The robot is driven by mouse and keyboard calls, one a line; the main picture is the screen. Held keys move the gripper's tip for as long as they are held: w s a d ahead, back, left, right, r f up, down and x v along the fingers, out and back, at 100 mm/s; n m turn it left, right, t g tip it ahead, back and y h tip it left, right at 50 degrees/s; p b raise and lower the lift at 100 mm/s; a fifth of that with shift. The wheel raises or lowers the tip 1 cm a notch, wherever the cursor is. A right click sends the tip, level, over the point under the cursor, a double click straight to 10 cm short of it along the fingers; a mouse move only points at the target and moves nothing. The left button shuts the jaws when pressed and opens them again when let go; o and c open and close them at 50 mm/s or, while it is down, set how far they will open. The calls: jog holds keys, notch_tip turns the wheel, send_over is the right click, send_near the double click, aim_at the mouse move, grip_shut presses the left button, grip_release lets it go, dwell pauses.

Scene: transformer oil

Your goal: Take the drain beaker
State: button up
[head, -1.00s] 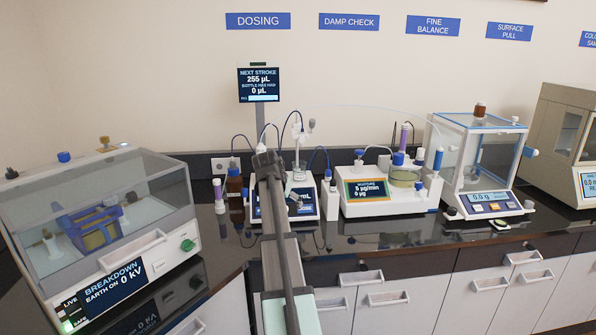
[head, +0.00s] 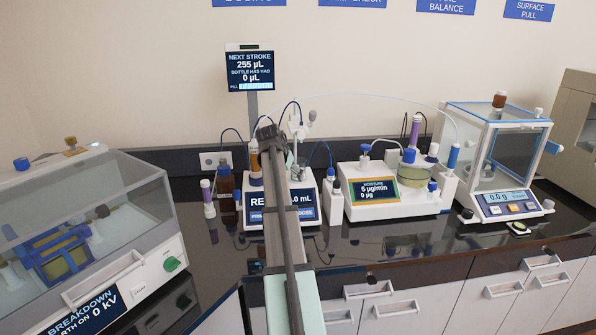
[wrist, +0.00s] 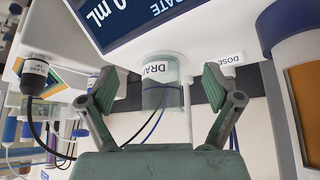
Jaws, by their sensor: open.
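The drain beaker (wrist: 160,98) is a clear glass cup with a white "DRAIN" label in the wrist view. It sits against the white dosing unit. In the head view a small clear vessel, likely the same beaker (head: 299,172), shows just right of my arm. My gripper (wrist: 160,84) is open, with one finger on each side of the beaker in the wrist picture. The beaker appears beyond the fingertips, and I see no contact. In the head view my arm hides part of the dosing unit (head: 308,200), and the fingertips are hard to make out.
The moisture unit (head: 390,195) and balance (head: 500,160) stand to the right. The breakdown tester (head: 110,240) is at left. Thin blue and black tubes cross near the beaker.

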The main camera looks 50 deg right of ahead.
aim_at(298, 165)
jog(key=d, duration=0.2)
jog(key=shift+w+d, duration=0.3)
jog(key=shift+d, duration=0.1)
jog(key=d+p, duration=0.1)
jog(key=d, duration=0.1)
jog(key=w+d, duration=0.1)
jog(key=d, duration=0.1)
jog(key=shift+d+r+p, duration=0.1)
jog(key=shift+d+p, duration=0.25)
jog(key=shift+d+f+p, duration=0.15)
jog(key=shift+f+p, duration=0.15)
jog(key=shift+f, duration=0.25)
jog(key=c, duration=1.4)
jog(key=shift+b, duration=0.35)
jog(key=shift+r, duration=0.15)
